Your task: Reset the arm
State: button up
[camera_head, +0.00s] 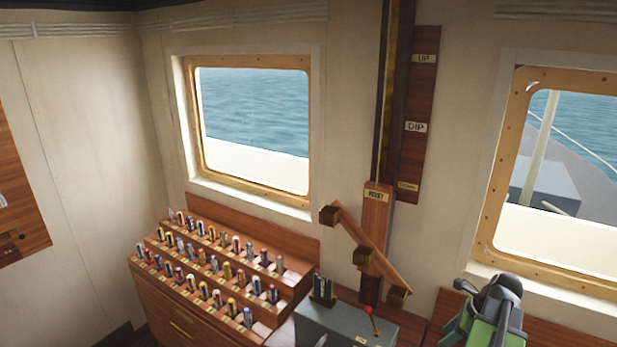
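My arm (490,315), green and black, shows at the lower right, in front of the wall below the right window. It is cut off by the bottom edge of the picture. I cannot make out its gripper fingers or whether they hold anything.
A stepped wooden rack (215,270) with several small rolled items stands at the left. A grey box (345,322) with a red-knobbed lever (371,318) is at the bottom centre. A wooden post with a slanted bar (375,250) rises behind it. Windows (255,130) flank the post.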

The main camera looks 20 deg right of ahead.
jog(key=w+a+f+n+g+b, duration=0.1)
jog(key=w+a+f+n+b, duration=0.4)
jog(key=w+a, duration=0.65)
jog(key=w+a+f+n+g+h+b, duration=0.1)
jog(key=a+f+n+b, duration=0.1)
jog(key=a+n, duration=0.6)
jog(key=w+a+f+n+g+b, duration=0.1)
jog(key=a+f+n, duration=0.4)
jog(key=a, duration=0.9)
jog(key=w+a+f+n+h+b, duration=0.1)
jog(key=w+a+f+n+b, duration=0.2)
jog(key=a+n, duration=0.8)
jog(key=shift+f+g+h+b, duration=0.3)
jog(key=shift+f+g+b, duration=0.1)
jog(key=shift+f+b, duration=0.4)
jog(key=shift+r, duration=0.1)
